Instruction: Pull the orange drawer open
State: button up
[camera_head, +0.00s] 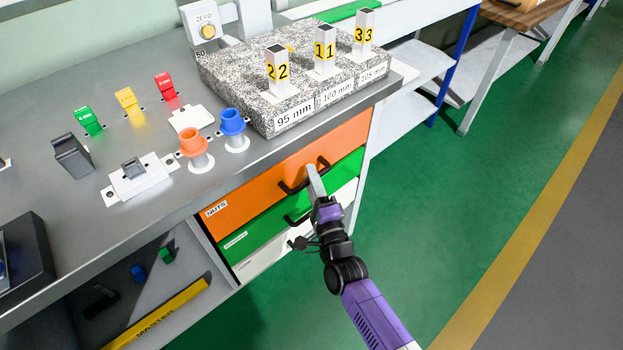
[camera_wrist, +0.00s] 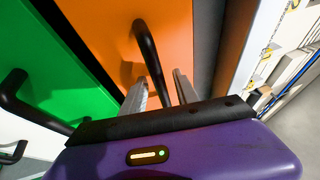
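The orange drawer (camera_head: 247,192), labelled NUTS, is the top drawer under the workbench and looks closed, its front roughly in line with the green drawer below. Its black bar handle (camera_head: 290,188) is partly covered by my gripper (camera_head: 313,178) in the head view. In the wrist view the orange front (camera_wrist: 185,30) fills the upper middle. The black handle (camera_wrist: 147,48) runs down between the two fingers of my gripper (camera_wrist: 160,78). The fingers stand apart, with gaps seen beside the bar, so the gripper looks open around the handle. The lower end of the bar is hidden by the gripper body.
The green drawer (camera_head: 250,232) with its own black handle (camera_wrist: 25,105) lies just below, and a white drawer (camera_head: 262,258) is under it. A granite block (camera_head: 235,85) with numbered posts stands on the bench (camera_head: 60,225). The green floor (camera_head: 470,190) to the right is clear.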

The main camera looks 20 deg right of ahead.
grip_shut()
dwell(1.4)
